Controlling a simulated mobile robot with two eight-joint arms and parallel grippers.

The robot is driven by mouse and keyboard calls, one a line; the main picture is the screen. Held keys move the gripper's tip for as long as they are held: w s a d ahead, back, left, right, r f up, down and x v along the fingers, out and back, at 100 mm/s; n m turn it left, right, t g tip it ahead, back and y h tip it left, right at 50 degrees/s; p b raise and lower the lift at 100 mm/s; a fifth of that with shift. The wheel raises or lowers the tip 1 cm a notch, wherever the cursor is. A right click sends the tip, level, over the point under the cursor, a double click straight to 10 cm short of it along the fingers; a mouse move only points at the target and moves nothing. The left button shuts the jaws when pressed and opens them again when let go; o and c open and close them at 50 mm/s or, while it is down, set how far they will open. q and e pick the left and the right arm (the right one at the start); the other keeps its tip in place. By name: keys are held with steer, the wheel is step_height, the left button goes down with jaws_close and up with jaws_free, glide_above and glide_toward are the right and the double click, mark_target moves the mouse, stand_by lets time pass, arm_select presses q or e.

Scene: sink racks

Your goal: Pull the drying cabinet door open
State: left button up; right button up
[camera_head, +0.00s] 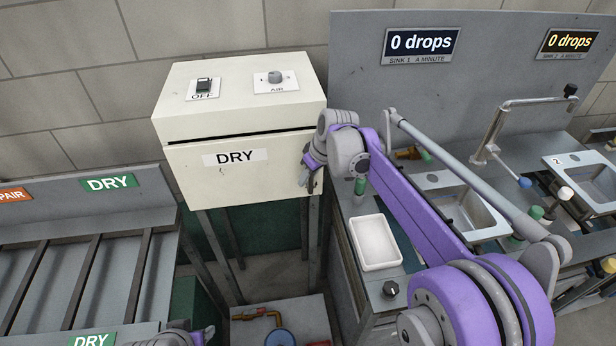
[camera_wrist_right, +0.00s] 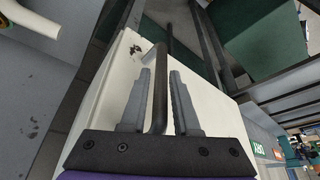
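The cream drying cabinet (camera_head: 240,95) stands on legs against the wall. Its front door (camera_head: 240,178) carries a DRY label, and a dark gap runs along its top edge. My right gripper (camera_head: 308,182) is at the door's right edge. In the right wrist view, its two fingers (camera_wrist_right: 162,75) stand either side of the dark bar handle (camera_wrist_right: 159,90), with a gap showing beside the bar, so it looks open around it. The door face (camera_wrist_right: 118,75) shows behind. Part of my left arm's end (camera_head: 200,336) shows at the bottom edge; its fingers are cut off or unclear.
A white tray (camera_head: 376,242) lies on the counter right of the cabinet, beside a sink (camera_head: 468,212). A slatted grey rack (camera_head: 90,270) stands at the left. Below the door are the cabinet legs (camera_head: 220,260) and a low unit with an orange pipe (camera_head: 258,315).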

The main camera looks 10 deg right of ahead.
steer(key=shift+f, duration=0.1)
jaws_close()
stand_by(1.4)
